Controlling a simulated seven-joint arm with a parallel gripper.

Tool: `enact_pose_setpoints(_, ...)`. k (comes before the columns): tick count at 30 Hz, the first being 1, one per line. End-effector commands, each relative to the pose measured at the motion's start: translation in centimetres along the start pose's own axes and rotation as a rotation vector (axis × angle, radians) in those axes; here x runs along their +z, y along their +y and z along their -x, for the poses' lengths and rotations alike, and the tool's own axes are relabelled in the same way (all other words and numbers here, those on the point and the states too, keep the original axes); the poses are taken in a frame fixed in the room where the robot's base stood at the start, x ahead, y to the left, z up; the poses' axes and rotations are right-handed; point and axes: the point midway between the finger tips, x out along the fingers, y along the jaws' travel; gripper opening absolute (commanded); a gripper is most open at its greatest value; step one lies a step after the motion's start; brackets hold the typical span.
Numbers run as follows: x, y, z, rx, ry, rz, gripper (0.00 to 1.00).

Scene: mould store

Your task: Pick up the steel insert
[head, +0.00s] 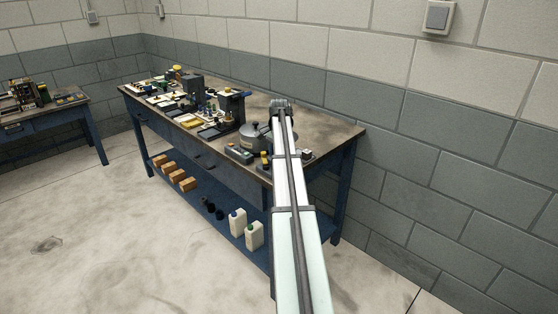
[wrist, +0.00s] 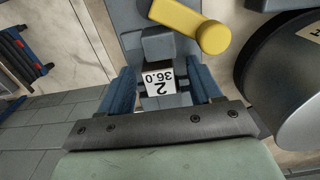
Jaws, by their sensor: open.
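My gripper (wrist: 161,82) shows in the wrist view with two blue fingers apart, one on each side of a small block with a white label (wrist: 160,81) reading "2" and "36.0". I cannot tell whether the fingers touch it. This labelled piece may be the steel insert, but its body is mostly hidden and I cannot be sure. Beyond it is a grey block (wrist: 158,43) and a yellow rounded handle (wrist: 190,22). In the head view my arm reaches over the right part of the workbench, and the fingertips and what lies between them cannot be made out.
The workbench (head: 318,125) holds crowded tools on its left and a round grey pot (head: 253,134) left of my arm. A large dark rounded body (wrist: 285,80) stands close at the right in the wrist view. White bottles (head: 237,222) stand on the lower shelf.

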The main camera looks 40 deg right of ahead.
Motion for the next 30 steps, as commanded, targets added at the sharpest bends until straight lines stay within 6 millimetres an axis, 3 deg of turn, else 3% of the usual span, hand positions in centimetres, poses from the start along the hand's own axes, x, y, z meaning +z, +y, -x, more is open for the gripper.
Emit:
enact_pose_setpoints(7, -0.01, -0.02, -0.18, -0.001, 0.001, 0.0, 0.63)
enact_pose_setpoints(26, -0.01, -0.03, -0.16, -0.001, 0.001, 0.0, 0.03)
enact_pose_setpoints(30, -0.02, -0.03, -0.14, -0.001, 0.001, 0.0, 0.0)
